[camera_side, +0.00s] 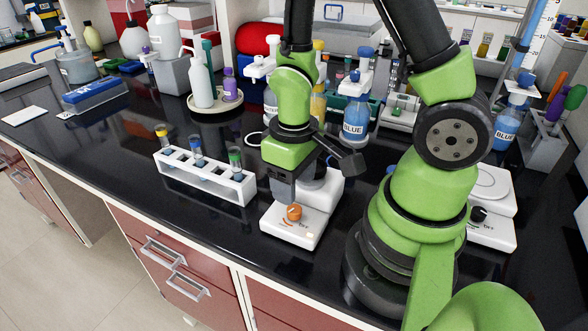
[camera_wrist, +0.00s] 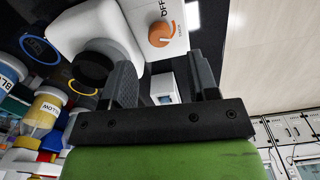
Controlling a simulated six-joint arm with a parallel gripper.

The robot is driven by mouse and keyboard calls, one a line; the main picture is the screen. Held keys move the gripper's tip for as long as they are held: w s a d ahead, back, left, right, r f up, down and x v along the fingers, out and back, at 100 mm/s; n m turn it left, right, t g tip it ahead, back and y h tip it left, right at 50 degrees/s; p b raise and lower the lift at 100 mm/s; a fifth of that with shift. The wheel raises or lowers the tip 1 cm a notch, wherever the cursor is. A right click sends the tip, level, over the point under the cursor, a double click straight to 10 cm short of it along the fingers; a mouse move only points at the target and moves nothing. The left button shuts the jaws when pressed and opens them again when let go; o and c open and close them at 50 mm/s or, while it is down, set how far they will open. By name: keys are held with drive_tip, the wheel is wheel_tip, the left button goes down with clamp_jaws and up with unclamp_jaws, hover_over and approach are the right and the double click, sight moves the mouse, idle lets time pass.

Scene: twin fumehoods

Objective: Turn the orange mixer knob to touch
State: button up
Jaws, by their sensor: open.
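The orange mixer knob (camera_side: 294,212) is on the front of a white vortex mixer (camera_side: 311,227) in the middle of the bench. In the wrist view the orange knob (camera_wrist: 161,34) shows a white pointer mark, with "OFF" printed beside it on the white mixer (camera_wrist: 103,27). My gripper (camera_side: 292,197) is just above and behind the knob in the side view, partly hiding the mixer. In the wrist view my gripper (camera_wrist: 163,75) is open, with its fingers apart and nothing between them. The knob appears beyond the fingertips, apart from them.
A white rack (camera_side: 205,176) with several capped tubes stands left of the mixer. A second mixer (camera_side: 492,222) with a black knob is at right, behind my arm. A bottle labelled BLUE (camera_side: 355,110) stands behind. The bench front edge is close to the mixer.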

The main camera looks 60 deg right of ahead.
sight(289, 211)
drive_tip(key=shift+r, duration=1.05)
drive_tip(key=s+a+r+m+t+y, duration=0.1)
drive_tip(key=s+r+t, duration=0.1)
drive_tip(key=r, duration=0.7)
drive_tip(key=s+a+r+m+t+y, duration=0.1)
drive_tip(key=r+t, duration=0.4)
drive_tip(key=r, duration=0.5)
drive_tip(key=shift+s+a+r+m, duration=0.2)
drive_tip(key=shift+s+a+m, duration=0.3)
drive_tip(key=shift+s, duration=0.35)
